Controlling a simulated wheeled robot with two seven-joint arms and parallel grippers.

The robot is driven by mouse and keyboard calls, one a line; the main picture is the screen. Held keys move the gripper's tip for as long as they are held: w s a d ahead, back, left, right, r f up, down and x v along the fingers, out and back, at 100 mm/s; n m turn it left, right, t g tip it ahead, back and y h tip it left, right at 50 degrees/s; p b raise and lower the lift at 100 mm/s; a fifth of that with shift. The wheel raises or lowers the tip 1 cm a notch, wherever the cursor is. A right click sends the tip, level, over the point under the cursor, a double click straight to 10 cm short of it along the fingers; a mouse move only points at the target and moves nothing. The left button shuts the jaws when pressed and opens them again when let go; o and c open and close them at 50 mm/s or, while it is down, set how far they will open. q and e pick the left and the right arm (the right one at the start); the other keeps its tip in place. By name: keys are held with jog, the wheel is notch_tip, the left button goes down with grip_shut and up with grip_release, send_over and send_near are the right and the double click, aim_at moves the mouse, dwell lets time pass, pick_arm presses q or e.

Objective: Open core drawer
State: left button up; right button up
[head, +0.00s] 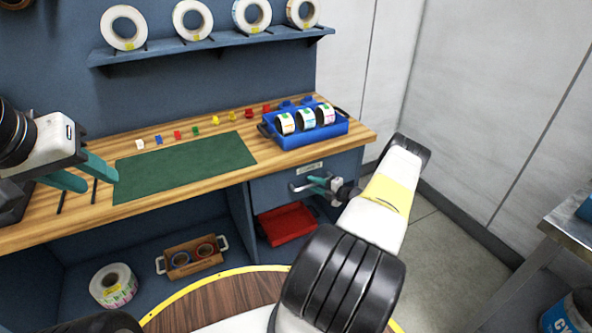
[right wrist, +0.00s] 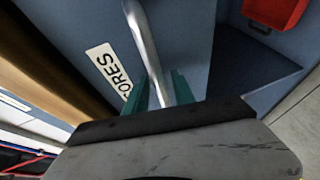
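The core drawer (head: 268,190) is a blue front under the right end of the bench, and it looks closed. Its "CORES" label (right wrist: 108,68) shows in the right wrist view. Its metal bar handle (right wrist: 143,35) runs between the teal fingers of my right gripper (right wrist: 162,88), which look closed on it. In the head view my right gripper (head: 319,185) is at the handle (head: 298,187), partly hidden by my wrist. My left gripper (head: 92,178) is open and empty above the left part of the bench.
The wooden bench (head: 225,176) holds a green mat (head: 185,165), small coloured pieces and a blue tray (head: 325,130) with label rolls. Below are a red bin (head: 287,224), a wooden tote (head: 192,262) and a label roll (head: 113,285). A metal table (head: 572,225) stands at right.

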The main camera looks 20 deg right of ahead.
grip_shut()
dwell(1.2)
